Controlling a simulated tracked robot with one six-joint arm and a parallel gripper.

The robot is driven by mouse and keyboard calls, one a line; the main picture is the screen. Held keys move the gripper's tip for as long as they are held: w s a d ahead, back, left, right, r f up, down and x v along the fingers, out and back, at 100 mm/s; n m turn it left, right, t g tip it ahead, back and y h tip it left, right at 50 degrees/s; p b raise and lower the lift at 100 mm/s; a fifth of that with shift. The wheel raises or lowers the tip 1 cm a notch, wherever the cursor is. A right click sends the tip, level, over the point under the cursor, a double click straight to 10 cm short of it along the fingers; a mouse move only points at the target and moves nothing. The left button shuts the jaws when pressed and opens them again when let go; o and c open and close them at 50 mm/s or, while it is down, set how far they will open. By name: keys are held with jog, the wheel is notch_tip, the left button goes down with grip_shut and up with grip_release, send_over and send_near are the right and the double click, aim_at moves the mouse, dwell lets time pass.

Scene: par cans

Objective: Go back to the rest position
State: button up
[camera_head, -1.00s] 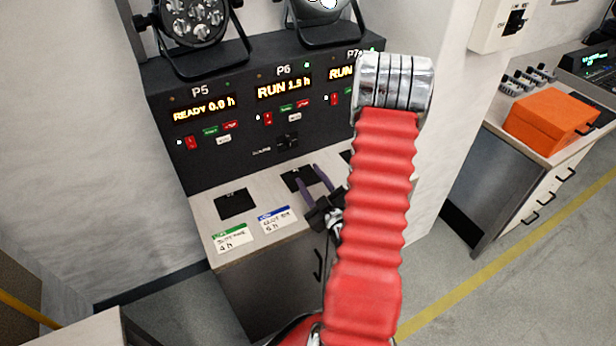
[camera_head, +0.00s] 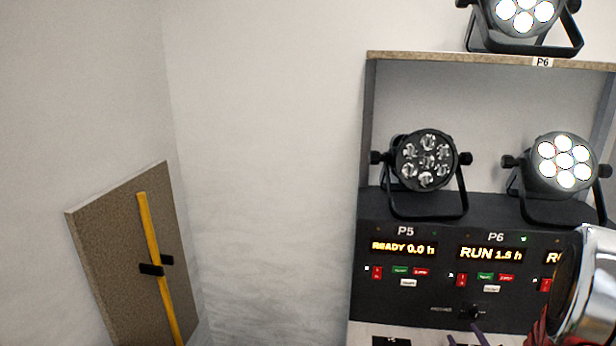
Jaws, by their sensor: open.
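My arm (camera_head: 588,290) shows only in part at the lower right edge, with a shiny metal joint and a bit of red sleeve. The purple fingertips of my gripper (camera_head: 466,340) just show at the bottom edge, in front of the P6 part of the black panel. The fingers stand apart with nothing seen between them. The rest of the gripper is below the frame.
The black panel (camera_head: 440,300) reads READY 0.0 h at P5 and RUN at P6. An unlit par can (camera_head: 427,160) stands above P5, a lit one (camera_head: 562,162) above P6. Another lit can (camera_head: 525,14) is on the shelf (camera_head: 450,58). A board (camera_head: 110,250) with a yellow bar leans left.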

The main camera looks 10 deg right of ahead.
jog(key=s+a+r+m+g+y, duration=0.15)
jog(key=a+r+g, duration=0.25)
jog(key=a+r, duration=0.8)
jog(key=s+a+r+m+g+y, duration=0.1)
jog(key=s+a+r+g, duration=0.1)
jog(key=s+a, duration=0.6)
jog(key=s+a+r+m+g+y, duration=0.1)
jog(key=s+a+r+g+y, duration=0.1)
jog(key=s+a, duration=0.6)
jog(key=shift+s+a+r, duration=0.3)
jog(key=shift+a+r, duration=0.05)
jog(key=shift+a, duration=0.25)
